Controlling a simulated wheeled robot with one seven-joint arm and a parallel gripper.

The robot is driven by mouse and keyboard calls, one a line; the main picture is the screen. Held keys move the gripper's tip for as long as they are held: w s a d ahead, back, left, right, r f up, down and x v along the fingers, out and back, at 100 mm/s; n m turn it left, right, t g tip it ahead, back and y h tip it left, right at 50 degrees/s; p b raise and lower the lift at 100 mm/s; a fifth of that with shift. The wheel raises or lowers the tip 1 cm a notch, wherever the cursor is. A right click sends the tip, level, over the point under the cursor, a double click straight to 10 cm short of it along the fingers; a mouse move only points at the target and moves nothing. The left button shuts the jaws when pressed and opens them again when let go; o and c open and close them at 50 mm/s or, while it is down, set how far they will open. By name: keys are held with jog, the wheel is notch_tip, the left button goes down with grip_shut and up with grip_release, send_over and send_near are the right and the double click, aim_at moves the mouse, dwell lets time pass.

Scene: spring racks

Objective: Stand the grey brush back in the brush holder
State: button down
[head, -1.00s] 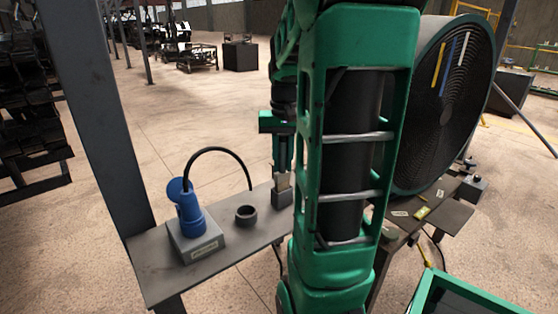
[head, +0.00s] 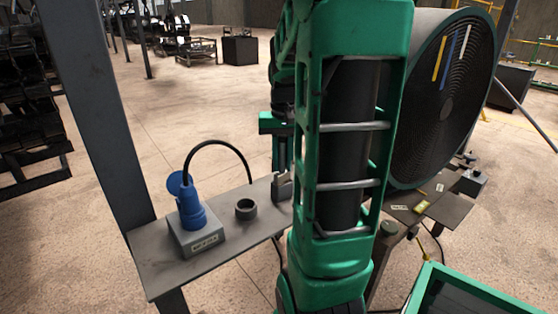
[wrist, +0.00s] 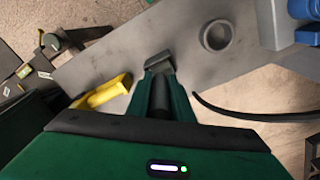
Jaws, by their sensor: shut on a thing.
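My gripper (wrist: 160,82) is shut on the grey brush, pointing down at the grey bench. In the wrist view the brush's dark round part lies between the green fingers, and a grey block-like end (wrist: 160,61) shows just beyond them. In the head view my gripper (head: 283,150) is partly hidden behind my arm, with a grey piece (head: 281,188) under it at bench level; I cannot tell whether it touches. A round, open, dark grey cup (head: 245,208), likely the brush holder, stands on the bench left of my gripper. It also shows in the wrist view (wrist: 217,36), empty.
A blue plug in a grey socket box (head: 195,240) stands left of the cup, with a black cable (head: 222,144) arching towards my gripper. A yellow object (wrist: 102,92) lies near my gripper. A post (head: 95,120) rises behind the bench (head: 160,275). A large coil stands right.

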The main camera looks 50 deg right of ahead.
jog(key=shift+f, duration=0.9)
jog(key=c, duration=1.5)
grip_release()
notch_tip(320, 180, up, 11)
jog(key=shift+a+f, duration=0.1)
jog(key=shift+a, duration=0.05)
jog(key=s+a+f+n, duration=0.1)
jog(key=s+a+f, duration=0.2)
jog(key=s+a, duration=0.1)
jog(key=s+a+f+n, duration=0.1)
jog(key=s+a+f, duration=0.3)
jog(key=s+a, duration=0.1)
jog(key=s+a+f+n, duration=0.1)
jog(key=s+a+f, duration=0.3)
jog(key=a, duration=0.3)
jog(key=shift+s+n+y, duration=0.2)
jog(key=shift+n+y, duration=0.1)
